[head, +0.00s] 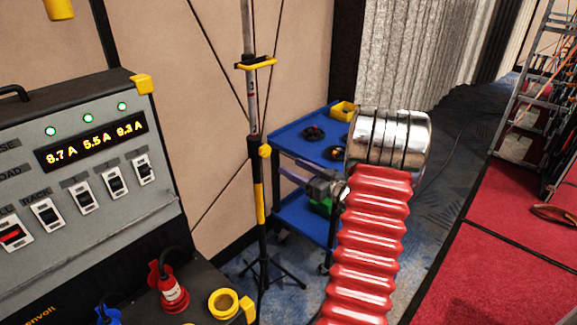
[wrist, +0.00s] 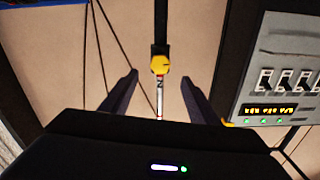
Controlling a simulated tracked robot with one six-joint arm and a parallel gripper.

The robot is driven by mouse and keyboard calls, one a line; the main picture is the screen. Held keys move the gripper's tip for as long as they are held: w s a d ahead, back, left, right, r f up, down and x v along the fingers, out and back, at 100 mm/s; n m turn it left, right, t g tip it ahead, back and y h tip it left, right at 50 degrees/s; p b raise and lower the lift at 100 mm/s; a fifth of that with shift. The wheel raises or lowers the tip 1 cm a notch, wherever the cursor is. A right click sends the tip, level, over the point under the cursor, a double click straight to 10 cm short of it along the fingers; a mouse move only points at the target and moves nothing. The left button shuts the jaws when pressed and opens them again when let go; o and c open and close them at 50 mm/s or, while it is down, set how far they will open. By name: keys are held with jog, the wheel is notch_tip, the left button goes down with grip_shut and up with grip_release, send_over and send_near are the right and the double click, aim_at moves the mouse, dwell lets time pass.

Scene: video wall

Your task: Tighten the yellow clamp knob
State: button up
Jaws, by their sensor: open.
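The yellow clamp knob (head: 265,151) sits on the side of a thin upright stand pole (head: 257,185). In the wrist view the knob (wrist: 160,64) shows in the middle, with a dark mark on its face. My gripper (head: 284,171) is open and empty, just right of and a little below the knob in the head view. In the wrist view my gripper (wrist: 161,76) has one finger on each side of the knob's line, and neither finger visibly touches it. The exact gap in depth is hard to tell.
A power panel (head: 75,150) with lit readouts and switches stands left. The stand's tripod legs (head: 265,285) spread on the carpet. A red platform (head: 510,220) and a ladder (head: 540,90) are right.

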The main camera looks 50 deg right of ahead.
jog(key=shift+s, duration=0.1)
jog(key=w+a+r+g+h, duration=0.45)
jog(key=w+a+r, duration=0.25)
jog(key=a+r, duration=0.4)
jog(key=s+a+r+m+g+h, duration=0.1)
jog(key=s+a+r+h, duration=0.1)
jog(key=a, duration=0.4)
jog(key=s+a+f+n+g+y, duration=0.1)
jog(key=s+a+f+g+y, duration=0.1)
jog(key=s+a, duration=1)
jog(key=s+a+f+n+g+y, duration=0.1)
jog(key=s+a+g+y, duration=0.3)
jog(key=s+a, duration=0.8)
jog(key=a+f+g, duration=0.1)
jog(key=a, duration=0.2)
jog(key=shift+a, duration=0.4)
jog(key=shift+c, duration=0.5)
